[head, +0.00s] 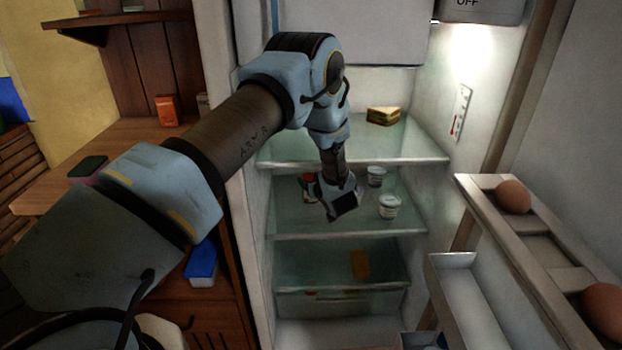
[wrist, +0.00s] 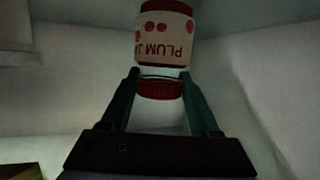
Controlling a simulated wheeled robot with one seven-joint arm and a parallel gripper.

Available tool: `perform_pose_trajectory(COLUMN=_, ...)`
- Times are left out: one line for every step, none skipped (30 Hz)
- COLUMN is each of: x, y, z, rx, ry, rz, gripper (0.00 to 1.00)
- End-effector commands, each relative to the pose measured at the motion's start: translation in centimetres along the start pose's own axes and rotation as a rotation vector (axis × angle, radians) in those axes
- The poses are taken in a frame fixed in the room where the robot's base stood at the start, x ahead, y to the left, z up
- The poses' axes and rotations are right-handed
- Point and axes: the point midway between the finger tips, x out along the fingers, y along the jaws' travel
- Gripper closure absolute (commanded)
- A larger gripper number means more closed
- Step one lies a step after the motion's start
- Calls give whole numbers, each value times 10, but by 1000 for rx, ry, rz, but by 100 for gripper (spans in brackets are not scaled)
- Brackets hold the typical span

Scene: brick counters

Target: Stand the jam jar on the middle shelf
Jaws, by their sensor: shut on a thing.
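The jam jar (wrist: 160,48), with a cream "PLUM JAM" label, red dots and red ends, is between my gripper's fingers (wrist: 160,78) in the wrist view. The fingers are shut on it near its lower red end in that picture, and the lettering appears upside down. In the head view my gripper (head: 342,206) is inside the open fridge, over the glass middle shelf (head: 340,228). A small red patch (head: 309,178) shows just left of it; I cannot tell surely if this is the jar. Contact between jar and shelf cannot be made out.
Two white tubs (head: 376,176) (head: 389,206) stand on the middle shelf, right of my gripper. A sandwich (head: 383,115) lies on the shelf above, and an orange-brown block (head: 360,264) is below. The open door's egg rack (head: 545,255) is at right.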

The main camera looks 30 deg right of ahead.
Motion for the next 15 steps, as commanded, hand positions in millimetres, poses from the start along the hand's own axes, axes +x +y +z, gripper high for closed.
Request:
perform_pose_trajectory(x=0, y=0, z=-1, rx=-1, ry=3, rz=1, gripper=100)
perform_pose_trajectory(x=0, y=0, z=-1, rx=-1, ry=3, rz=1, gripper=100)
perform_pose_trajectory(x=0, y=0, z=-1, rx=-2, ry=3, rz=1, gripper=100)
perform_pose_trajectory(x=0, y=0, z=-1, rx=-2, ry=3, rz=0, gripper=100)
perform_pose_trajectory(x=0, y=0, z=-1, rx=-2, ry=3, rz=0, gripper=100)
perform_pose_trajectory(x=0, y=0, z=-1, rx=-2, ry=3, rz=0, gripper=100)
perform_pose_trajectory(x=0, y=0, z=0, rx=-2, ry=3, rz=0, gripper=100)
perform_pose_trajectory(x=1, y=0, z=1, rx=-2, ry=2, rz=0, gripper=100)
perform_pose_trajectory(x=1, y=0, z=2, rx=-2, ry=3, rz=0, gripper=100)
perform_pose_trajectory(x=1, y=0, z=3, rx=-1, ry=1, rz=0, gripper=37)
perform_pose_trajectory(x=1, y=0, z=2, rx=-1, ry=1, rz=0, gripper=33)
perform_pose_trajectory(x=1, y=0, z=2, rx=-1, ry=1, rz=0, gripper=29)
perform_pose_trajectory(x=1, y=0, z=2, rx=-1, ry=1, rz=0, gripper=25)
perform_pose_trajectory(x=1, y=0, z=2, rx=-1, ry=1, rz=0, gripper=22)
perform_pose_trajectory(x=1, y=0, z=2, rx=-1, ry=1, rz=0, gripper=18)
